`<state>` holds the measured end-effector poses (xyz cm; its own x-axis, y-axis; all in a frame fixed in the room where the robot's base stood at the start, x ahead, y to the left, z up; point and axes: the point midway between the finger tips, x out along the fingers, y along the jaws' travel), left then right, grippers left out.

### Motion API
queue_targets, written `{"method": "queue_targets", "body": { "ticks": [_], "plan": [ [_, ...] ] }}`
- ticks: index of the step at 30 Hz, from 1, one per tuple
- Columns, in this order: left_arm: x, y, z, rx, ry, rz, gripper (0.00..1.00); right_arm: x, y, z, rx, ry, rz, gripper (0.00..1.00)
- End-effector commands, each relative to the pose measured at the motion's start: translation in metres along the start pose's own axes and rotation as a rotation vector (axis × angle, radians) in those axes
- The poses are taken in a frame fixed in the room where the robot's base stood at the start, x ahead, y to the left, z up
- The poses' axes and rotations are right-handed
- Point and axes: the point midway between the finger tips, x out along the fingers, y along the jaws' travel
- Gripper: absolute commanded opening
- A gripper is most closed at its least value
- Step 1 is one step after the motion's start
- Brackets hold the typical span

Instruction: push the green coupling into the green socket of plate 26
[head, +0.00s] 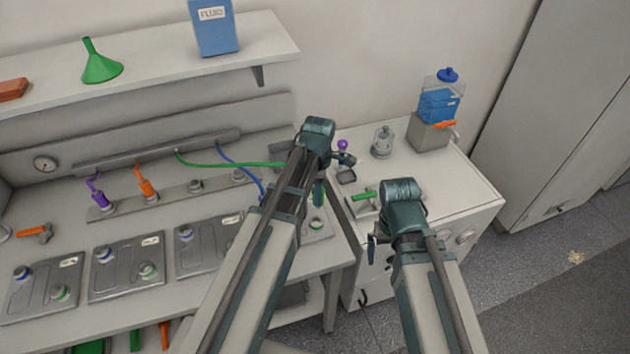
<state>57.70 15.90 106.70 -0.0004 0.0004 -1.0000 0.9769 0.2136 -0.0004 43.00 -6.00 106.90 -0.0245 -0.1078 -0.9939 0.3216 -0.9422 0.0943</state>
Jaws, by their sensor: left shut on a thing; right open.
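My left gripper (319,192) is shut over the right end of the bench, largely hidden by its own arm. A green hose (230,164) runs from the back rail and passes behind that arm. The green coupling at its end cannot be made out clearly. Just below the gripper, a green-ringed socket (316,225) shows on the rightmost plate (321,236), which is mostly covered by my arm. The plate numbers are too small to read. My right gripper (372,249) is open and apart, in front of the white cabinet.
More metal plates (126,267) with blue-ringed and green-ringed sockets lie to the left. A blue hose (240,168) and purple and orange couplings (146,188) stand behind them. The white cabinet (450,190) at right carries a green-handled item (363,196) and a blue-filled container (438,105).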

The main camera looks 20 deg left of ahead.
Motion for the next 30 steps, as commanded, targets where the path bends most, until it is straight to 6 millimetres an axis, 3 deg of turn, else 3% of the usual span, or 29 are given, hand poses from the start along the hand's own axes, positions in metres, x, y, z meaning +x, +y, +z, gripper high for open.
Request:
{"method": "queue_targets", "body": {
  "ticks": [3,14,30],
  "plan": [
    [-0.009,-0.003,-0.006,-0.027,0.000,0.000,0.00,-0.009,0.001,0.001,0.001,0.000,0.000,1.00],
    [0.000,-0.002,-0.006,-0.030,0.000,0.000,0.00,0.000,0.000,0.000,0.000,0.000,0.000,1.00],
    [0.051,-0.002,-0.006,-0.030,0.000,0.000,0.00,0.050,-0.005,-0.003,-0.007,0.000,0.001,1.00]
  ]
}}
